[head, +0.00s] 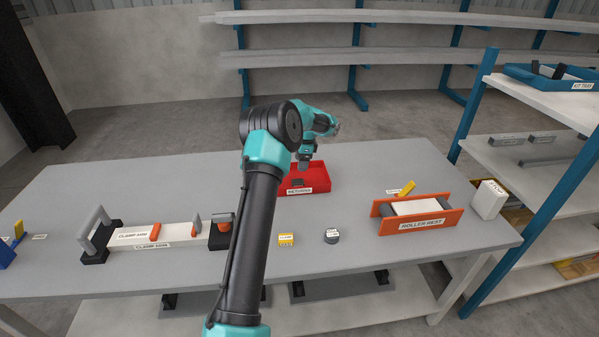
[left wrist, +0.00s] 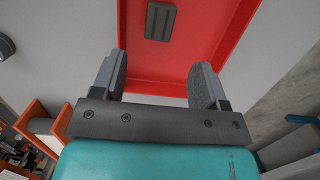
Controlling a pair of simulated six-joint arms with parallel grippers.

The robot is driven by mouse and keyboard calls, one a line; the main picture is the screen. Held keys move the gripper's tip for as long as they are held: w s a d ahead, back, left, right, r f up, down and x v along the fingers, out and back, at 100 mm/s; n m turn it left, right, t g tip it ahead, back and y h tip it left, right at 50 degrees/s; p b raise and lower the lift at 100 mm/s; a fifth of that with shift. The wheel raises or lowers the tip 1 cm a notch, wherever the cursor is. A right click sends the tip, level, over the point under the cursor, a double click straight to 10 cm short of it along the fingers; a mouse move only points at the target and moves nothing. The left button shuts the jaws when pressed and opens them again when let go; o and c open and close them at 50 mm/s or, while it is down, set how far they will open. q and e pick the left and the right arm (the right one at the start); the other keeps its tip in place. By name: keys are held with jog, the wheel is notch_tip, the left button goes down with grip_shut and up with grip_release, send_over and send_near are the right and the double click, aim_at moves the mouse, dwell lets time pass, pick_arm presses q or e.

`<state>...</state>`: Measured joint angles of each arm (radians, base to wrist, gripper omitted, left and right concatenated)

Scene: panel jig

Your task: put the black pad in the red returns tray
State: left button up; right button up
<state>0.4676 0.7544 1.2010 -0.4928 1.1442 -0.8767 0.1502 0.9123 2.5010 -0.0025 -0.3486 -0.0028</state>
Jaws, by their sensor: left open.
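The red returns tray (head: 318,180) sits on the grey bench behind my left arm, which hides its left part. The black pad (head: 297,183) lies inside the tray, on its floor. In the left wrist view the dark pad (left wrist: 160,21) rests on the red floor of the tray (left wrist: 203,22), apart from the fingers. My left gripper (head: 304,166) hangs above the tray. It also shows in the left wrist view (left wrist: 160,82), open, with nothing between its fingers. My right gripper is not in view.
A clamp arm fixture (head: 150,236) stands at the left of the bench. A yellow block (head: 286,239) and a dark round piece (head: 332,236) lie at the front. The orange roller rest (head: 420,226) and a white box (head: 488,199) stand at the right. The back left bench is clear.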

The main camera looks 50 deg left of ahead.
pick_arm(q)
jog(key=shift+w+d+r, duration=0.1)
jog(key=shift+w+r, duration=0.05)
jog(key=shift+r, duration=1.15)
